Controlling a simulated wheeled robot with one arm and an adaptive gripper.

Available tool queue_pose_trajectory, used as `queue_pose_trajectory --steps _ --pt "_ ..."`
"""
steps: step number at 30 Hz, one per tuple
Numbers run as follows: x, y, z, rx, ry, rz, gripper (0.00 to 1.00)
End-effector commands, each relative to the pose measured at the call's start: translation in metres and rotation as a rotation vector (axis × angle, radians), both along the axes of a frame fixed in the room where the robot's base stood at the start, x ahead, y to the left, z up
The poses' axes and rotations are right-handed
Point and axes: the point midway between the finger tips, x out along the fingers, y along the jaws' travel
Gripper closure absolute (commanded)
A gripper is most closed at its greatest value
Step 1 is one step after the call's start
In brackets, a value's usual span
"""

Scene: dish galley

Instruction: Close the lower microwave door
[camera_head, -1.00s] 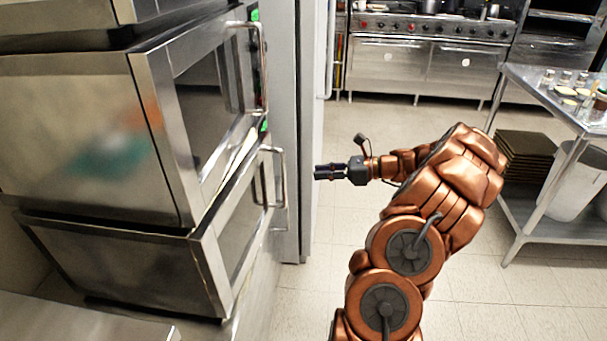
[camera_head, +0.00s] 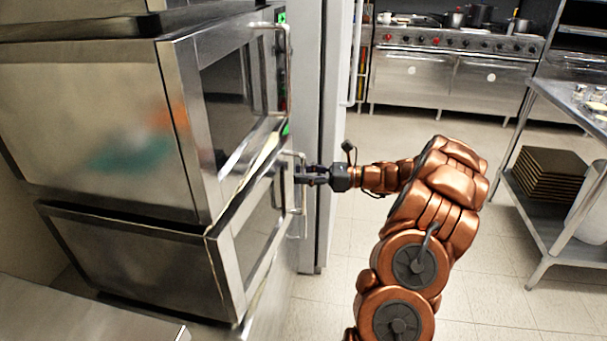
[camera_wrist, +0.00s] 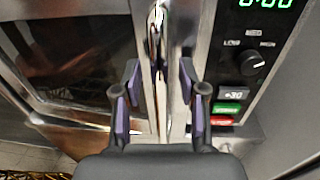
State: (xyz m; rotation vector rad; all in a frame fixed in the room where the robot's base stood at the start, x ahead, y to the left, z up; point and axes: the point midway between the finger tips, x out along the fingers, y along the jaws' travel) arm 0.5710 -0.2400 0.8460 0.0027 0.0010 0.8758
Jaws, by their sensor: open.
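The lower microwave (camera_head: 140,262) is a steel box under a larger upper one. Its door (camera_head: 228,282) has a steel frame, a dark window and an upright bar handle (camera_head: 303,222). A thin pale line runs along the door's edge by the body; I cannot tell how far the door stands from shut. My gripper (camera_head: 303,175) is at the handle's upper part. In the wrist view, my gripper (camera_wrist: 160,88) is open, with its two fingers on either side of the handle bar (camera_wrist: 156,35). Nothing shows clamped, and contact is unclear.
The wrist view shows a control panel (camera_wrist: 255,62) right of the handle. The upper microwave (camera_head: 100,125) has its own handle (camera_head: 287,75). A tall pale cabinet (camera_head: 312,245) stands just behind. A steel rack (camera_head: 545,235) stands at right. The floor (camera_head: 500,300) between is clear.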

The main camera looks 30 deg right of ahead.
Motion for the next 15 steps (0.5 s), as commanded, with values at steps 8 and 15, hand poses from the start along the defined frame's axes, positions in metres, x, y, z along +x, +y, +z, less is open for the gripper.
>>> queue_pose_trajectory --steps 8,15 --pt "0.0023 0.0025 0.0003 -0.001 -0.001 -0.001 0.59" --pt "0.0023 0.0023 0.0004 -0.001 -0.001 -0.001 0.77"
